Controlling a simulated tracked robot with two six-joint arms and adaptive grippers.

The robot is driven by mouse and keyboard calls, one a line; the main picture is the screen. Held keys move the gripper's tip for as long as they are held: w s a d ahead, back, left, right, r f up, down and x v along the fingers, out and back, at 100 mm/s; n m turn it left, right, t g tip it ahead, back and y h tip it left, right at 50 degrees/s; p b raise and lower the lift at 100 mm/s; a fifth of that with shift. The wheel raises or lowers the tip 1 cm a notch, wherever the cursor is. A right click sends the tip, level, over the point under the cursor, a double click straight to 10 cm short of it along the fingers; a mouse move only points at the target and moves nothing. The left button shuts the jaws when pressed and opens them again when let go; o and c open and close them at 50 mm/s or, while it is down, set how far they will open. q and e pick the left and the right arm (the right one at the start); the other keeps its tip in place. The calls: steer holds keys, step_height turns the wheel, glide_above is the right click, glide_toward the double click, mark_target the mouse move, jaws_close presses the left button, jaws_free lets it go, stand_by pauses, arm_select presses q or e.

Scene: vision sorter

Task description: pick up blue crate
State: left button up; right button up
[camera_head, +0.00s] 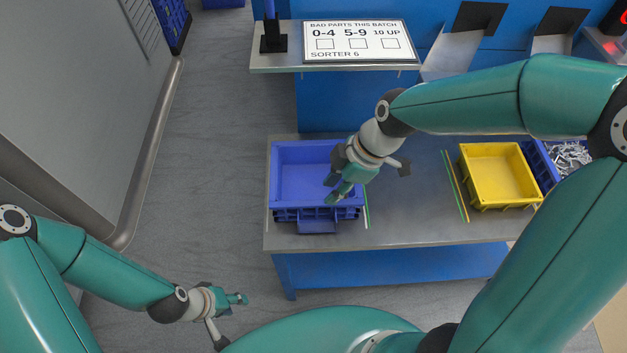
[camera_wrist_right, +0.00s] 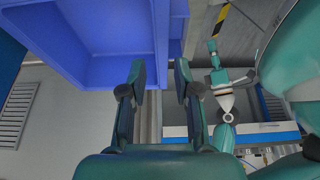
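The blue crate (camera_head: 300,165) stands on the left end of the low workbench in the head view, and the inside that shows is empty. In the right wrist view the crate (camera_wrist_right: 95,30) fills the upper left. My right gripper (camera_head: 335,190) is over the crate's right side and hides part of its rim. In the wrist view the right gripper's fingers (camera_wrist_right: 159,75) are apart, close to a crate wall; I cannot tell if they touch it. My left gripper (camera_head: 240,298) is low at left, away from the bench; its finger opening is unclear.
A yellow crate (camera_head: 498,172) and a blue crate of metal parts (camera_head: 540,160) stand farther right on the workbench (camera_head: 415,215). A sign (camera_head: 360,41) sits on the shelf behind. Bare bench lies between the left blue crate and the yellow one.

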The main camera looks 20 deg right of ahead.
mark_target(312, 209)
steer(key=x, duration=0.5)
steer(key=shift+a+x, duration=0.1)
steer(key=shift+x, duration=1.2)
steer(key=shift+a+x, duration=0.15)
steer(key=shift+x, duration=1.15)
steer(key=shift+w+r, duration=0.1)
steer(key=shift+r, duration=0.05)
jaws_close()
